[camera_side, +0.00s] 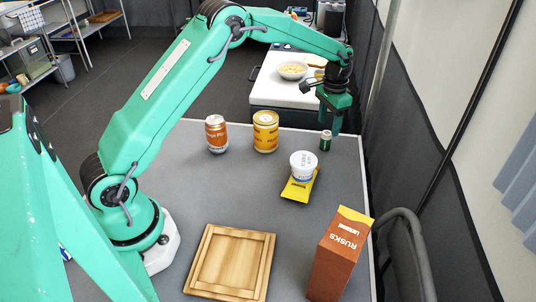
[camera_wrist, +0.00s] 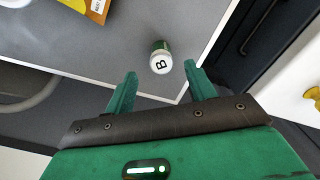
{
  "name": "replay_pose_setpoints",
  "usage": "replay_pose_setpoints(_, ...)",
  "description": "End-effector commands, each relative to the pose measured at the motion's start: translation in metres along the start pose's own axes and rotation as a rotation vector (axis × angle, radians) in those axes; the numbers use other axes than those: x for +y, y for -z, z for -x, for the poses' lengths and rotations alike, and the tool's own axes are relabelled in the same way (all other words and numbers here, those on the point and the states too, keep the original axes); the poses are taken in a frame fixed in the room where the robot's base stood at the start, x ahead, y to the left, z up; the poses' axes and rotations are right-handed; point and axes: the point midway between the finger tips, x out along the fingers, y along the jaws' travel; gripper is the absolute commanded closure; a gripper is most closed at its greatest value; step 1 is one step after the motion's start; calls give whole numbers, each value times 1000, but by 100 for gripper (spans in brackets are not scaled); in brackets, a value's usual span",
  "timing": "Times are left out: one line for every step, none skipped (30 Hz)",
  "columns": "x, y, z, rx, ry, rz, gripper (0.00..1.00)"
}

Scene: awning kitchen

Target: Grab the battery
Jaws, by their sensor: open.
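The battery (camera_side: 325,141) is a small upright green cylinder with a pale top, standing near the far right edge of the grey table. In the wrist view, the battery (camera_wrist: 161,58) shows a white top marked with a black "B". My gripper (camera_side: 331,124) is above it with its fingers pointing down. In the wrist view, my gripper (camera_wrist: 160,72) has its two green fingers spread, with the battery showing between and just beyond the tips. Nothing is held. The side view does not clearly show the height gap.
An orange can (camera_side: 216,134) and yellow can (camera_side: 265,132) stand left. A rusks box (camera_side: 338,255) and wooden tray (camera_side: 196,262) are nearer. The table centre is clear.

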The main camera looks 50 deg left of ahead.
Motion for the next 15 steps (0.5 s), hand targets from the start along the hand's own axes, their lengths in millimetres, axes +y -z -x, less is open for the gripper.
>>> replay_pose_setpoints(0,0,-5,-3,-1,0,45)
replay_pose_setpoints(0,-1,-7,-3,-1,0,45)
replay_pose_setpoints(0,-1,-11,-3,-1,0,45)
replay_pose_setpoints(0,-1,-13,-3,-1,0,45)
replay_pose_setpoints(0,-1,-16,-2,-1,0,45)
replay_pose_setpoints(0,-1,-18,-2,-1,0,45)
replay_pose_setpoints(0,-1,-19,-2,-1,0,45)
replay_pose_setpoints(0,-1,-20,-2,-1,0,45)
replay_pose_setpoints(0,-1,-20,-2,0,0,45)
replay_pose_setpoints(0,-1,-20,-2,0,0,45)
replay_pose_setpoints(0,-1,-20,-1,0,0,45)
replay_pose_setpoints(0,-1,-20,-1,0,0,45)
replay_pose_setpoints(0,-1,-21,-2,0,0,45)
replay_pose_setpoints(0,-1,-22,-2,0,0,45)
replay_pose_setpoints(0,-1,-23,-2,-1,0,45)
